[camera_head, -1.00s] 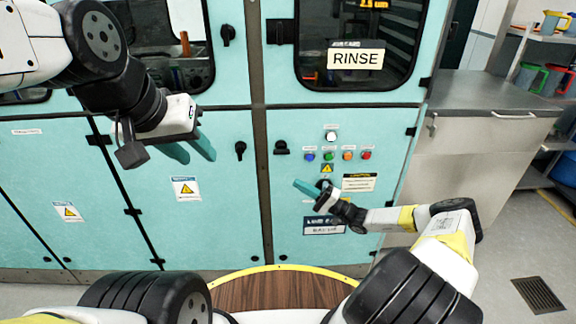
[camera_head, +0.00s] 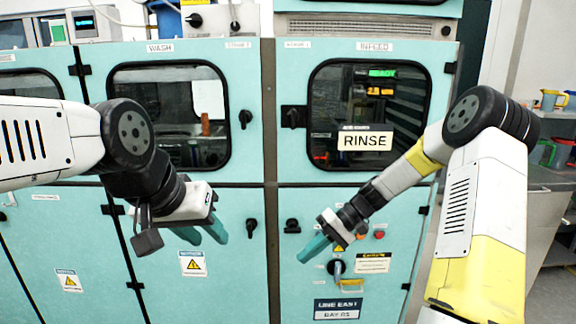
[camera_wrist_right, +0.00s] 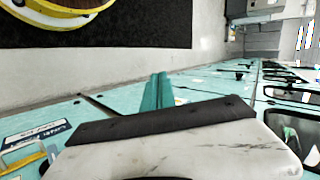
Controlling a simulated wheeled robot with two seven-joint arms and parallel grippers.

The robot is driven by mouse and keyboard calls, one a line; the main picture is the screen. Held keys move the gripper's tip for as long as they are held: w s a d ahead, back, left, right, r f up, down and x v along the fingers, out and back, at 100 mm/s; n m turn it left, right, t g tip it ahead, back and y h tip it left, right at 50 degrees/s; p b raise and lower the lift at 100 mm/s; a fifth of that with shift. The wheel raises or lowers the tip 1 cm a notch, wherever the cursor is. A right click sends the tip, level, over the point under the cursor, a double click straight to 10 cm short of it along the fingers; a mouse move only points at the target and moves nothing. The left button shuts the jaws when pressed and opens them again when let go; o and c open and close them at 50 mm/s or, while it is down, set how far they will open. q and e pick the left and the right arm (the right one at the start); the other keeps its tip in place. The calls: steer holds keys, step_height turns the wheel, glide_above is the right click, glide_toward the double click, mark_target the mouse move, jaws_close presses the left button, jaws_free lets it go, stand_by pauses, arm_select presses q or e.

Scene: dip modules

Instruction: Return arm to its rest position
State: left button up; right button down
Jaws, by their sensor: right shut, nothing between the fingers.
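My right arm comes in from the right in the head view and is bent, with its gripper (camera_head: 314,247) pointing down and left in front of the teal cabinet door below the RINSE window. Its teal fingers are together and hold nothing. In the right wrist view the same fingers (camera_wrist_right: 158,92) also lie together, with empty space around them. My left gripper (camera_head: 204,232) hangs in front of the left cabinet door. Its two teal fingers are a little apart, with nothing seen between them.
The teal cabinet (camera_head: 247,290) fills the space ahead. A yellow handle (camera_head: 350,285), a red button (camera_head: 379,235) and a LINE EAST sign (camera_head: 338,309) lie near my right gripper, which partly hides the panel. A shelf with coloured jugs (camera_head: 553,100) stands at far right.

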steer(key=s+d+r+m+t+h, duration=0.1)
steer(key=s+d+r+t+h, duration=0.2)
steer(key=s+r, duration=0.7)
steer(key=s+d+r+m+t+h, duration=0.1)
steer(key=s+d+r+t+h, duration=0.3)
steer(key=s+r, duration=0.5)
steer(key=shift+s+d+r+m+t+h, duration=0.35)
steer(key=shift+d+r+t, duration=0.25)
steer(key=shift+d+t, duration=0.4)
steer(key=c, duration=2.2)
jaws_free()
